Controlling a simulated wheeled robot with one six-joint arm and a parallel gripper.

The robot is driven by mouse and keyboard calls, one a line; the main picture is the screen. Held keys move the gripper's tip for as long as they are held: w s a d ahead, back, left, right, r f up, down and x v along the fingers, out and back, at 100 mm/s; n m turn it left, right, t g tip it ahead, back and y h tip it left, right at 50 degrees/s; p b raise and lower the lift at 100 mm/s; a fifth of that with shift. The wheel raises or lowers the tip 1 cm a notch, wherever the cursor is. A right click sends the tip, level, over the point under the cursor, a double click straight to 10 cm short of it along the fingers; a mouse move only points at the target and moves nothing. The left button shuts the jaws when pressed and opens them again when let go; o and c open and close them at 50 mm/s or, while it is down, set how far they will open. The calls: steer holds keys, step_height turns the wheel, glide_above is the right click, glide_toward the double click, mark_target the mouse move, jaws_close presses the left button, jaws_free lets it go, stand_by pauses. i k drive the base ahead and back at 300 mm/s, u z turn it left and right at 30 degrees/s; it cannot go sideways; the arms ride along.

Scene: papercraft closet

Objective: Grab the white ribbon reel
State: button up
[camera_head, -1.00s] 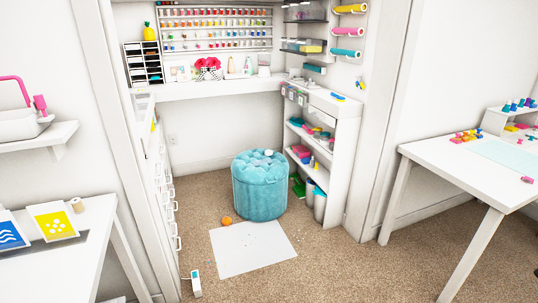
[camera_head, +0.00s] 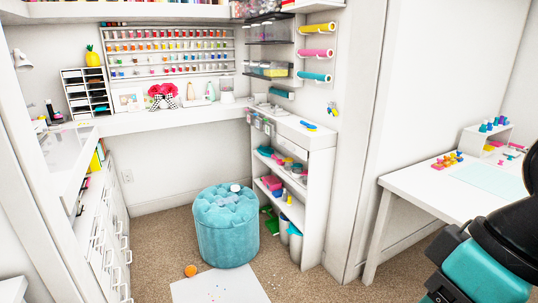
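A small white round thing (camera_head: 235,188) lies on top of the teal tufted ottoman (camera_head: 226,230). It may be the white ribbon reel, but it is too small to tell. A greyish thing lies beside it on the same seat. Part of my arm, black and teal, shows at the lower right edge, well apart from the ottoman. My gripper's fingers are not in view.
An orange ball (camera_head: 190,271) and a white sheet (camera_head: 220,287) lie on the carpet before the ottoman. White drawers (camera_head: 100,240) stand left, a white shelf unit (camera_head: 318,190) right. A white table (camera_head: 430,190) stands further right.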

mark_target(234, 187)
steer(key=u, duration=0.5)
steer(key=i, duration=2.1)
steer(key=u, duration=0.5)
steer(key=i, duration=1.5)
